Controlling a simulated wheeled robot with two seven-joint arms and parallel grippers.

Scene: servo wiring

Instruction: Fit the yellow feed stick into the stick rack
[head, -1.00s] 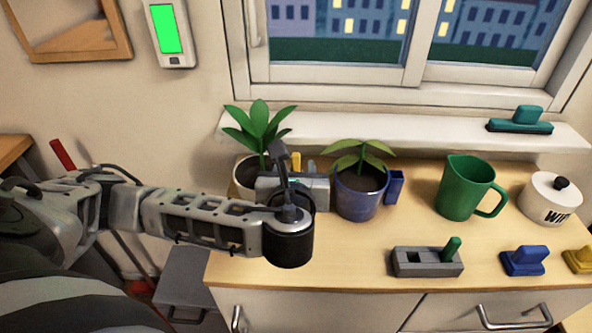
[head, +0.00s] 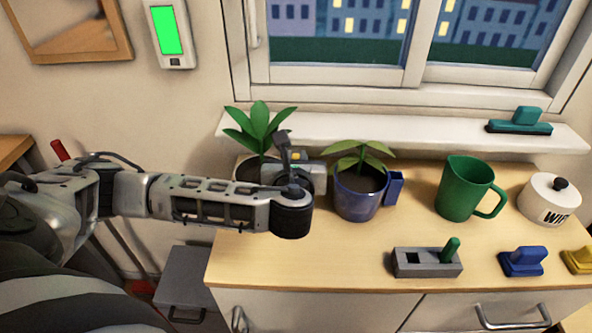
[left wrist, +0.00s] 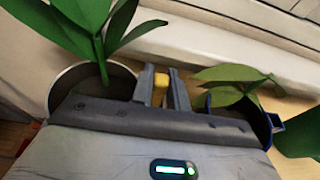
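The yellow feed stick (left wrist: 160,88) shows as a short yellow piece between the two fingers of my left gripper (left wrist: 162,88) in the left wrist view. The fingers are close together, with the stick filling the gap; its lower part is hidden. In the head view the left gripper (head: 297,158) is between the two potted plants, and only a bit of yellow shows. The stick rack (head: 428,272) is a grey block at the front of the counter, to the right of the gripper. A green stick (head: 451,249) stands in its right part; a dark opening shows at its left. My right gripper is not in view.
The left plant pot (left wrist: 62,88) and the blue plant pot (head: 358,200) flank the gripper closely. A green jug (head: 464,188), a white lidded pot (head: 550,200), and a blue block (head: 525,262) stand right. The counter (head: 330,255) is clear left of the rack.

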